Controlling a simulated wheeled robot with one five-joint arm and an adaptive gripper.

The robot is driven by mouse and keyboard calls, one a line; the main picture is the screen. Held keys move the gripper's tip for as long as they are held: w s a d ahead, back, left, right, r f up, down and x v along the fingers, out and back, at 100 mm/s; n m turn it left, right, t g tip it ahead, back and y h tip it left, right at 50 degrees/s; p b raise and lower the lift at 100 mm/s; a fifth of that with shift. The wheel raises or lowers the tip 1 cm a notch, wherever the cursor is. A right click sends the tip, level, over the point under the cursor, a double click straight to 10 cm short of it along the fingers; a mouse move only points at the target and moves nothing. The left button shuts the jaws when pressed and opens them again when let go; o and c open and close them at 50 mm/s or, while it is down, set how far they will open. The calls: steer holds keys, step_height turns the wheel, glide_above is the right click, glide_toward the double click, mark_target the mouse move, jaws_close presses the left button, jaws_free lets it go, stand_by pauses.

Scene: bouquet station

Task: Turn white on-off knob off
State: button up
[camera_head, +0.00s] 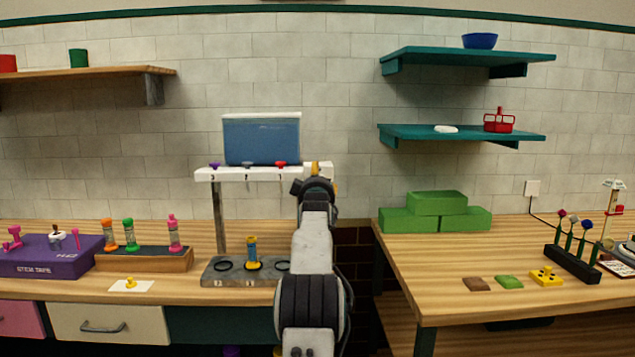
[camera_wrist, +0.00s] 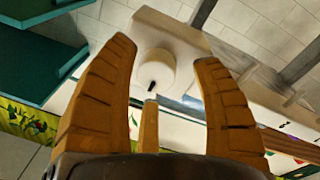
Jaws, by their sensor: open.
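The white knob (camera_wrist: 154,70) is a round white cylinder with a short dark mark, seen in the wrist view on a pale, light-coloured panel (camera_wrist: 172,30). My gripper (camera_wrist: 165,52) has its two orange fingers apart, one on each side of the knob in the picture. A gap shows between the knob and each finger; I cannot tell the depth between them. A narrow orange piece (camera_wrist: 150,125) stands between the fingers, below the knob in the picture. In the head view my gripper (camera_head: 315,170) is at the right end of the white rail, and the white knob is hidden.
The white rail (camera_head: 245,175) carries small coloured pieces, with a blue panel (camera_head: 262,140) behind it. A grey stand base (camera_head: 232,270) is below. Teal shelves (camera_head: 465,55) and green blocks (camera_head: 437,203) are on the right. The right table's (camera_head: 430,275) front-left area is clear.

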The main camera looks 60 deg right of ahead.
steer(key=shift+s+a, duration=0.1)
steer(key=v, duration=1.1)
steer(key=shift+a, duration=0.3)
steer(key=shift+s+f, duration=0.1)
steer(key=shift+s, duration=0.05)
stand_by(0.8)
